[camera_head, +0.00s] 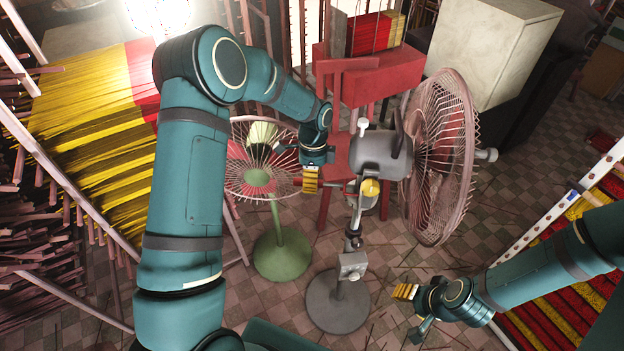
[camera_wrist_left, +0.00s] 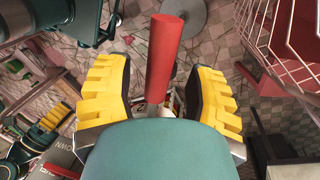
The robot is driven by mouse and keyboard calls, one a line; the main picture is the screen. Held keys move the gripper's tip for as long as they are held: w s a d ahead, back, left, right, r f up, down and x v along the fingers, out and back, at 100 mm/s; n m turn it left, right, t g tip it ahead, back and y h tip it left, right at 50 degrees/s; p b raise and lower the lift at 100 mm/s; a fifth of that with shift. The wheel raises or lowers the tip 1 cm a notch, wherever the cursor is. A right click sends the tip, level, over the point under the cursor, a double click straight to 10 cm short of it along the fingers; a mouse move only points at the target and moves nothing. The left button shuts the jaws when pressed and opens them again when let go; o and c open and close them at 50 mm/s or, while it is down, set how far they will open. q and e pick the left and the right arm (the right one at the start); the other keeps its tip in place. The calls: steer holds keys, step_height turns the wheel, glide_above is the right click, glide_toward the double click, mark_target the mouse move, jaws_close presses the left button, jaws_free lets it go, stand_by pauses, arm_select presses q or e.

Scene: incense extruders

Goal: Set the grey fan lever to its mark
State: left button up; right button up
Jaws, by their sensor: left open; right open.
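The grey fan has a grey motor housing (camera_head: 380,152), a round wire cage (camera_head: 440,160) and a grey base (camera_head: 338,302) in the head view. My left gripper (camera_head: 310,180) is just left of its housing and upper pole. In the left wrist view, the open yellow fingers of my left gripper (camera_wrist_left: 157,85) stand on both sides of a red cylindrical bar (camera_wrist_left: 163,50), with visible gaps. The bar looks like the lever's grip, but its attachment is hidden. I cannot make out the mark. My right gripper (camera_head: 412,310) is open and empty, low at the right.
A green fan (camera_head: 282,255) stands behind my left arm. A red stand (camera_head: 370,85) and a pale cabinet (camera_head: 495,45) are behind the grey fan. Incense racks (camera_head: 90,95) line the left, with another rack (camera_head: 560,225) at right. Sticks litter the tiled floor.

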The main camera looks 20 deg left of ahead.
arm_select(q)
step_height(320, 180, up, 12)
steer(key=w, duration=0.2)
steer(key=shift+a+f, duration=0.25)
steer(key=shift+a, duration=0.05)
steer(key=shift+w, duration=0.1)
